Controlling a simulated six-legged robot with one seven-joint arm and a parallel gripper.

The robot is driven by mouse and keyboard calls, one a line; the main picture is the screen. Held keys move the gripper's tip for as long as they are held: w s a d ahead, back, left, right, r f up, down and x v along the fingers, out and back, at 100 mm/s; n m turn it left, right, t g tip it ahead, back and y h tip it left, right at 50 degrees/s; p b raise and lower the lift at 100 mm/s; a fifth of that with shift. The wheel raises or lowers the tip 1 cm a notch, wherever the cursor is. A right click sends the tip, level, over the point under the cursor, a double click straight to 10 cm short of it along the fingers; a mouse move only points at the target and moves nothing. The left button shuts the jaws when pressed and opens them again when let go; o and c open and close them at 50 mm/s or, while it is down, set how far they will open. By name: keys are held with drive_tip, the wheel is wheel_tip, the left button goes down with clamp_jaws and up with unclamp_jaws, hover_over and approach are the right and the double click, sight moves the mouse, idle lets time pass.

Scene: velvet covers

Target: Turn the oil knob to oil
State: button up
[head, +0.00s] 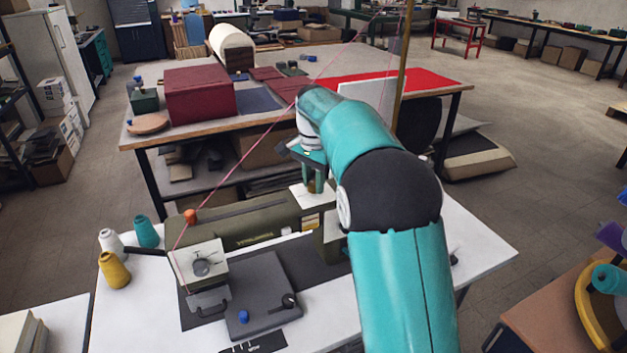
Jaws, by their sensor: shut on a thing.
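The green sewing machine (247,228) stands on the white table. My gripper (315,182) points down over the white-topped block at the machine's right end (302,197). Its teal fingers are shut on a small brass-coloured knob (314,187) on that block, which I take to be the oil knob. The fingers hide most of the knob, and its setting and any marking cannot be read.
A grey plate with a black knob (288,300) and a blue piece (243,316) lies in front of the machine. Thread cones (146,232) stand at the left. A taut pink thread crosses above the machine. A bench with a dark red box (200,93) stands behind.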

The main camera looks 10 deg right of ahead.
sight(314, 183)
drive_tip(key=n, duration=1.4)
drive_tip(key=shift+n, duration=0.3)
idle(0.3)
drive_tip(key=o, duration=1)
drive_tip(key=shift+r, duration=0.1)
drive_tip(key=shift+r, duration=6.8)
